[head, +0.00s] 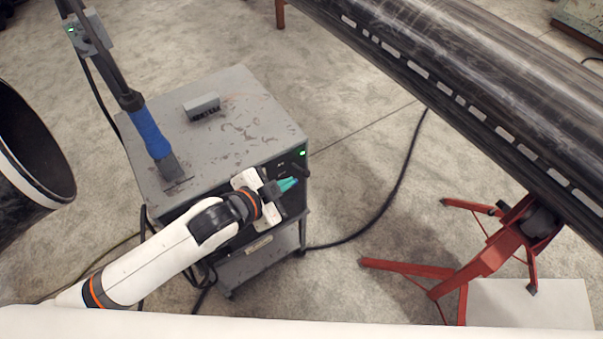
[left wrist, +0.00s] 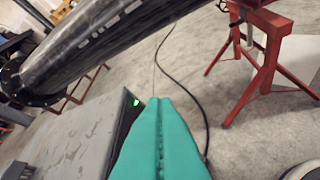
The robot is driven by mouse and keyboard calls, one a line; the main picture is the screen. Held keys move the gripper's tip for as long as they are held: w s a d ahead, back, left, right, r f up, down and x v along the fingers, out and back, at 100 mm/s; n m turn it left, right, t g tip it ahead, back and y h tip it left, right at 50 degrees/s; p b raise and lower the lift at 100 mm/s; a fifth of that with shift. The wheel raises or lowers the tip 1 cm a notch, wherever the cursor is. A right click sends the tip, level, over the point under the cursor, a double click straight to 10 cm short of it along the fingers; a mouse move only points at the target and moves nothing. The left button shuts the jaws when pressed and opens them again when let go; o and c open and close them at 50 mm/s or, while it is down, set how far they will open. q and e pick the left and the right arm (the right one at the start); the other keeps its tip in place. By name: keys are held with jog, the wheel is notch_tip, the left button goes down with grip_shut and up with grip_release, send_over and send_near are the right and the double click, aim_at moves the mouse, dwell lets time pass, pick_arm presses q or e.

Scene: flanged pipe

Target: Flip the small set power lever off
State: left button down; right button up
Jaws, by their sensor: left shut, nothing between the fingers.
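The small set is a worn grey box (head: 230,140) on a cart, with a dark front panel and a lit green lamp (head: 302,153) near its right corner. The lamp also shows in the left wrist view (left wrist: 134,102), left of my fingertips. My left gripper (head: 288,184) has teal fingers, shut and empty, in front of the panel just below the lamp. The fingers also fill the lower middle of the left wrist view (left wrist: 159,104). I cannot make out the power lever clearly; my gripper covers part of the panel. Whether the fingers touch the panel is unclear.
A blue-gripped tool (head: 150,135) stands at the box top's left. A small grey block (head: 202,106) lies on top. A large dark pipe (head: 470,90) crosses the upper right above a red stand (head: 480,262). A black cable (head: 385,205) crosses the floor.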

aim_at(304, 174)
pick_arm(q)
jog(key=w+d+f+p, duration=0.1)
jog(key=w+d+f, duration=0.2)
jog(key=w+f, duration=0.4)
jog(key=shift+w+d, duration=0.15)
jog(key=shift+d, duration=0.1)
jog(key=shift+f, duration=0.15)
